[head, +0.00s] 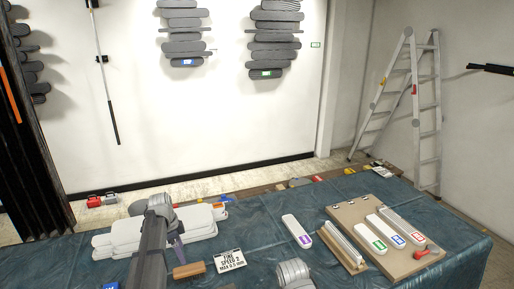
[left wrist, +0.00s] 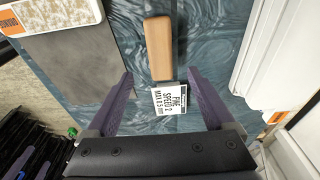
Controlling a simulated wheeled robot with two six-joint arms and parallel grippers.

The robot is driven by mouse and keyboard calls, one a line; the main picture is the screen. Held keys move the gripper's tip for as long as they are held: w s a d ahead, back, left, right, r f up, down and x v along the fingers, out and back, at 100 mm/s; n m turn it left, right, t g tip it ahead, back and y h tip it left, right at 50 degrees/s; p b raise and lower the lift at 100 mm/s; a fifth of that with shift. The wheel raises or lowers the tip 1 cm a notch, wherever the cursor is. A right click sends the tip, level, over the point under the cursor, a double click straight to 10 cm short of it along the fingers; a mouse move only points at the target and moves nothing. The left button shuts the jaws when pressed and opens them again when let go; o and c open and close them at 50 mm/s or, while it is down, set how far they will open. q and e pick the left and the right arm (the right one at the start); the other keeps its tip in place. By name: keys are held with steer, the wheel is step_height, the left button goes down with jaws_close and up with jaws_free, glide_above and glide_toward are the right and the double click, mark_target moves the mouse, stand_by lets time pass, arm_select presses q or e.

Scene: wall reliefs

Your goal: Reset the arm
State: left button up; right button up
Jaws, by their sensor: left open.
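My left gripper (head: 176,248) is over the blue-covered table in the head view, partly hidden by my own arm. In the left wrist view its two purple fingers (left wrist: 161,76) are spread apart with nothing held. A light wooden block (left wrist: 159,48) lies beyond the fingertips, lined up with the gap. The block also shows in the head view (head: 189,271). The card shows between the fingers in the left wrist view (left wrist: 168,100). My right gripper is not visible.
White rounded slabs (head: 110,243) lie around my left arm. A purple-labelled bar (head: 297,231) lies alone.

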mark_target(189, 268)
arm_select(q)
steer(key=f+b, duration=0.3)
steer(key=d+f+b, duration=0.1)
steer(key=f+b, duration=0.6)
steer(key=f, duration=0.1)
steer(key=shift+w+d, duration=0.25)
steer(key=shift+w, duration=0.15)
step_height(189, 268, up, 13)
steer(key=a+p, duration=0.2)
steer(key=p, duration=1)
steer(key=f+b, duration=0.4)
steer(key=d+f+b, duration=0.1)
steer(key=f+b, duration=0.3)
steer(key=f, duration=0.1)
steer(key=d+f+b, duration=0.1)
steer(key=f+b, duration=0.3)
steer(key=shift+f+b, duration=0.2)
steer(key=shift+b, duration=0.2)
steer(key=r+p, duration=0.7)
steer(key=d+r+p, duration=0.1)
steer(key=r+p, duration=0.2)
steer(key=shift+r+p, duration=0.35)
steer(key=shift+w+d, duration=0.1)
steer(key=shift+d, duration=0.25)
